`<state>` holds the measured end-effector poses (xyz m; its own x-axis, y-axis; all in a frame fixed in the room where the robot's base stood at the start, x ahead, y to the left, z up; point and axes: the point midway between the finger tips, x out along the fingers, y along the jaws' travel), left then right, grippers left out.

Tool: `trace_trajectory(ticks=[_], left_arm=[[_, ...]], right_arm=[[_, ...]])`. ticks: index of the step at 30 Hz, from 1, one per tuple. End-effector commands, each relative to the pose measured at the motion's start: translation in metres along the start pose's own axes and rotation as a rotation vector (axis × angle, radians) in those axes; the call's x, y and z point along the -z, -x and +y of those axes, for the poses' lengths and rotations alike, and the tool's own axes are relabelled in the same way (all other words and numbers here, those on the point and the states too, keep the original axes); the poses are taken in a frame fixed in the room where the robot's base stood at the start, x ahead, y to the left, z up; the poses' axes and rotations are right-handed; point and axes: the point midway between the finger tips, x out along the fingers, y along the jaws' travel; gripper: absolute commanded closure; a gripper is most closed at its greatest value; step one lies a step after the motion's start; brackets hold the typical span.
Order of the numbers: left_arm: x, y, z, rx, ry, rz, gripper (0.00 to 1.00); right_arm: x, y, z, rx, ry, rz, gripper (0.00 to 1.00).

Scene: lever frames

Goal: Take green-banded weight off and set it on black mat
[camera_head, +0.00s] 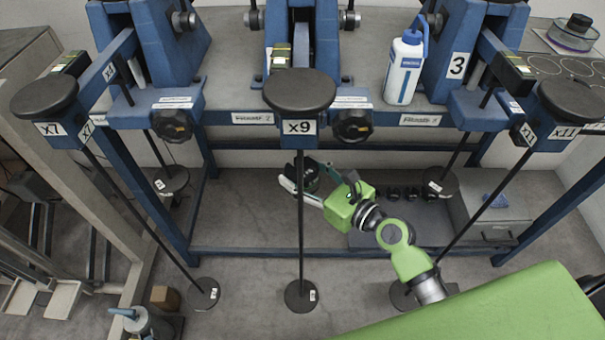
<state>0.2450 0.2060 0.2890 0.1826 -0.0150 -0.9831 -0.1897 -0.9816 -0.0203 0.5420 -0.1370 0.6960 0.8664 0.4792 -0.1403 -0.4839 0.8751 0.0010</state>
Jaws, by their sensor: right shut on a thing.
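My right gripper (307,182) reaches in from the right on its green arm, low behind the front beam of the middle lever frame, marked X9. It is shut on a small dark weight (311,175), which is partly hidden by the fingers and the hanging rod. A greenish edge shows by it, but I cannot clearly make out the band. The black mat (375,240) lies low to the right, partly behind my arm, with several small black weights (412,193) at its back. My left gripper is not in view.
The X9 rod (301,225) hangs in front of my gripper down to a round plate (301,295). Other rods hang left and right. A blue rail (245,252) runs low across the frame. A grey box (490,215) stands right of the mat. A white bottle (405,68) stands above.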

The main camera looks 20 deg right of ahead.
Motion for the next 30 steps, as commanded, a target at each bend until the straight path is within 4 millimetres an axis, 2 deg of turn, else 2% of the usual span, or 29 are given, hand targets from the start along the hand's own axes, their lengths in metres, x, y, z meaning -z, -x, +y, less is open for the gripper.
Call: trace_trajectory(ticks=[1,17,30], left_arm=[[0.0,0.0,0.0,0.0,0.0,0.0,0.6],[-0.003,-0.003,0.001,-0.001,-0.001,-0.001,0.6],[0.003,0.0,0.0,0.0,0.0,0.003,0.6]], right_arm=[[-0.005,0.0,-0.001,0.002,0.001,-0.009,0.9],[-0.005,0.0,-0.001,0.002,0.001,-0.009,0.9],[-0.002,0.018,-0.001,0.003,0.001,-0.008,0.9]])
